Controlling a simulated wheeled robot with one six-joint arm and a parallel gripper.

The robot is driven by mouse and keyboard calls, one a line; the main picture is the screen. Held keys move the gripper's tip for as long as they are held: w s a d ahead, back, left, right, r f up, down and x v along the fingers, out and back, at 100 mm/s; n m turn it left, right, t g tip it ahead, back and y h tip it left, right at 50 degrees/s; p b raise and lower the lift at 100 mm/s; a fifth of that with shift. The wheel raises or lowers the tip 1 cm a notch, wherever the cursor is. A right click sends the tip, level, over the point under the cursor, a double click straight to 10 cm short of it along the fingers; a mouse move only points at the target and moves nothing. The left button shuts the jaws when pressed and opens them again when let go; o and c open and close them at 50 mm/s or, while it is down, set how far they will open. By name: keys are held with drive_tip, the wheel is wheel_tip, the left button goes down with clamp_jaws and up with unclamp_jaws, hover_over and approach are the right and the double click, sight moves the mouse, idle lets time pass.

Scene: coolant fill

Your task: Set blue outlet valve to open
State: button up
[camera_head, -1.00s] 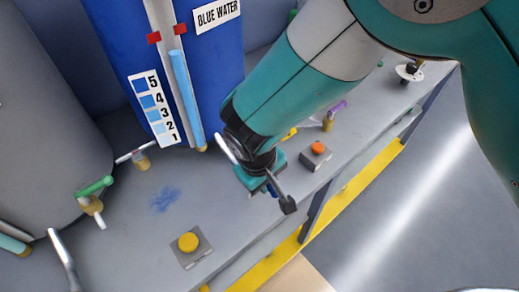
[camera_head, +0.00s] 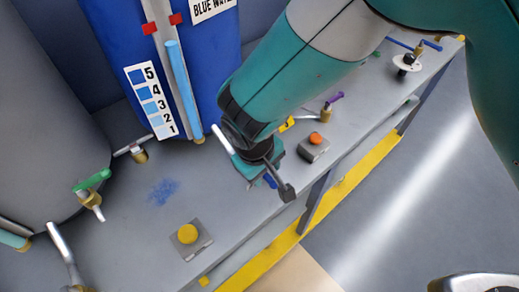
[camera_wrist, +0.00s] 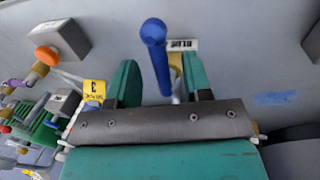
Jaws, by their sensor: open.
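The blue valve handle (camera_wrist: 155,55) shows in the wrist view as a dark blue lever with a rounded knob end. It stands between the two teal fingers of my gripper (camera_wrist: 160,66), with a gap visible on each side. A white label reading BLUE (camera_wrist: 183,44) lies behind it on the bench. My gripper is open. In the head view, my gripper (camera_head: 264,168) is low over the front edge of the bench. A small blue bit of the handle (camera_head: 270,181) shows under it; the valve body is hidden by the gripper and arm.
A blue tank with a level gauge (camera_head: 158,101) stands behind. The grey bench (camera_head: 130,235) carries a yellow button (camera_head: 187,234), an orange button (camera_head: 315,139), a purple-handled valve (camera_head: 329,106) and a green-handled valve (camera_head: 92,181). A yellow tag (camera_wrist: 95,89) sits left of my gripper.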

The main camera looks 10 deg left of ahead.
wheel_tip(320, 180, up, 17)
drive_tip(key=s+a+b, duration=0.1)
drive_tip(key=s+a, duration=0.1)
drive_tip(key=shift+s+f+b, duration=0.2)
drive_tip(key=shift+s+b, duration=0.1)
drive_tip(key=shift+b, duration=0.05)
drive_tip(key=d+r+m+g+y, duration=0.1)
drive_tip(key=d+r, duration=0.1)
drive_tip(key=d, duration=0.5)
drive_tip(key=d+r+m+g+y, duration=0.1)
drive_tip(key=d+r, duration=0.2)
drive_tip(key=d, duration=0.4)
drive_tip(key=s+d+r+m+y, duration=0.1)
drive_tip(key=s+d+y, duration=0.2)
drive_tip(key=s+d, duration=0.5)
drive_tip(key=shift+y, duration=0.3)
drive_tip(key=shift+w+r, duration=0.1)
